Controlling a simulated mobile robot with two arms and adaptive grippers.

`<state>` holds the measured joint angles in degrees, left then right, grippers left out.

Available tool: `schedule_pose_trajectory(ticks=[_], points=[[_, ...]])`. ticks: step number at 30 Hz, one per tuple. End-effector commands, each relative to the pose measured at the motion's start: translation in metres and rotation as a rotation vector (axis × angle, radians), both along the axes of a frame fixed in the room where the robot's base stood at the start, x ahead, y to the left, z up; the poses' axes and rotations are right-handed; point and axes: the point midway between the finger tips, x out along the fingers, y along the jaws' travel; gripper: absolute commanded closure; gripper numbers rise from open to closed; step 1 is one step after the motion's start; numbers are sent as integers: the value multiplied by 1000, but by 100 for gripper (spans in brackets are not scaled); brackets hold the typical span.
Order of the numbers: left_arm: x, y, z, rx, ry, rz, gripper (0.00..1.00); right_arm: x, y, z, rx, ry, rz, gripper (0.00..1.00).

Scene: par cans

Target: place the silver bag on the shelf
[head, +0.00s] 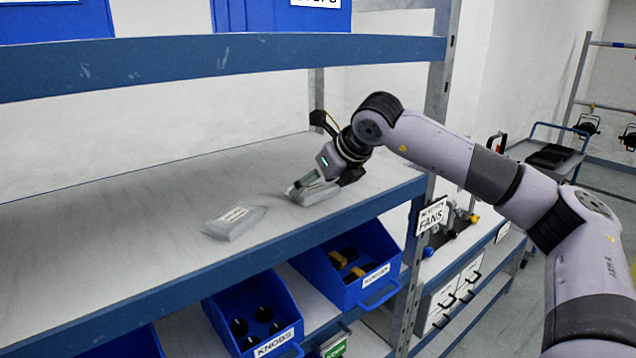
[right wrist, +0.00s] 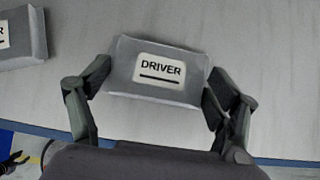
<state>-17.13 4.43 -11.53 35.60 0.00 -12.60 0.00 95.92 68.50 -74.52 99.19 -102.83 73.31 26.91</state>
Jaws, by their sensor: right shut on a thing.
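A silver bag (head: 303,193) with a label lies on the grey shelf (head: 120,245) near its right end. In the right wrist view this bag (right wrist: 157,92) reads DRIVER and sits between the two fingers. My right gripper (head: 318,185) reaches down from the right and is shut on it, one finger at each side. The bag looks to be at the shelf surface; I cannot tell whether it touches. A second silver bag (head: 235,222) lies flat to the left, apart from it, and shows at the wrist view's upper left corner (right wrist: 20,35). My left gripper is not in view.
A blue beam (head: 190,60) of an upper shelf runs above. Below are blue bins, one marked KNOBS (head: 255,315) and another (head: 345,262) beside it. An upright post (head: 420,225) stands at the right end. The shelf's left part is bare.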

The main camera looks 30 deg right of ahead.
Motion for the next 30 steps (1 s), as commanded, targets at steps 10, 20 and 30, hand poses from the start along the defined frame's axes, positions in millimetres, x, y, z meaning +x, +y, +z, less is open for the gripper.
schedule_pose_trajectory(ticks=[10,20,30], points=[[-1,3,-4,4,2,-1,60,0,0,-2,0,0,0,4],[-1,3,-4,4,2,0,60,0,0,-2,0,0,0,0],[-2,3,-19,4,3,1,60,-20,-1,21,1,-6,1,0]])
